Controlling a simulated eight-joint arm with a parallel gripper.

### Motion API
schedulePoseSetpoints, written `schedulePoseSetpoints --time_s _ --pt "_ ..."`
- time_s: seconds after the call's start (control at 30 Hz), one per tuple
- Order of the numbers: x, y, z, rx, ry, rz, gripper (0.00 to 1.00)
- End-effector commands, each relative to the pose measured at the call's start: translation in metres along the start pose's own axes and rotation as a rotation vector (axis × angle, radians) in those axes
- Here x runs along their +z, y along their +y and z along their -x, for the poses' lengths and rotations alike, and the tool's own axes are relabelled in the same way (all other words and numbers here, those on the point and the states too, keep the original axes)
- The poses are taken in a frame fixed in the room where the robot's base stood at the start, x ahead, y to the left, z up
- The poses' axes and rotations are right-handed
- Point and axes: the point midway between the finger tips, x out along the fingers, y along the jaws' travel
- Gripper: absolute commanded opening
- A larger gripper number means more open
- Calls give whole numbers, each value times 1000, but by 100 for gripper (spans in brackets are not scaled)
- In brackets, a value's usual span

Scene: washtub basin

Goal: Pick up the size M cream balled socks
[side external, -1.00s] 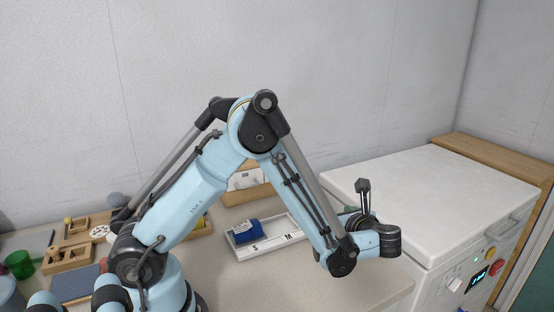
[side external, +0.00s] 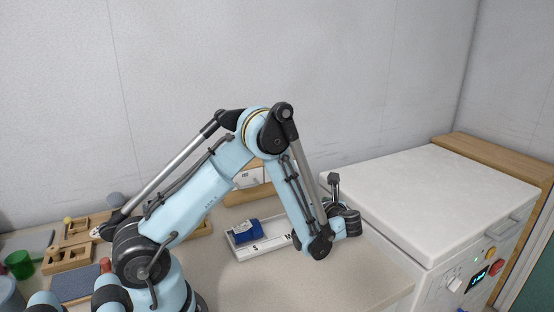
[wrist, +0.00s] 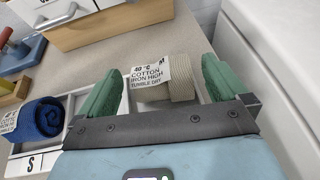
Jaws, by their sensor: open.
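The cream balled socks (wrist: 182,82) lie in the tray in the wrist view, with a white label marked M and "cotton iron high" on them. My gripper (wrist: 160,78) is open, its two green fingers on the left and right of the socks, which show between them; I cannot tell whether the fingers touch them. In the side external view my gripper's fingers and the cream socks are hidden behind my wrist and forearm.
The white tray (side external: 270,246) has compartments marked S and M. A blue rolled item (wrist: 38,118) sits in the S compartment; it also shows in the side view (side external: 247,231). A white machine (side external: 430,195) stands close on the right. A wooden drawer box (wrist: 85,22) stands behind.

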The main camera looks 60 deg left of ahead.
Motion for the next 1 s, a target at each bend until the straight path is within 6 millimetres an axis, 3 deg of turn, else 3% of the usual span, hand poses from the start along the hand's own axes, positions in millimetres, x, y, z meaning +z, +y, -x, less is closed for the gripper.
schedulePoseSetpoints --time_s 0.27,0.63,1.0 --pt "0 0 -3 -1 0 0 100" --pt "0 0 -3 -1 0 0 43" --pt "3 0 -2 -1 0 0 42"
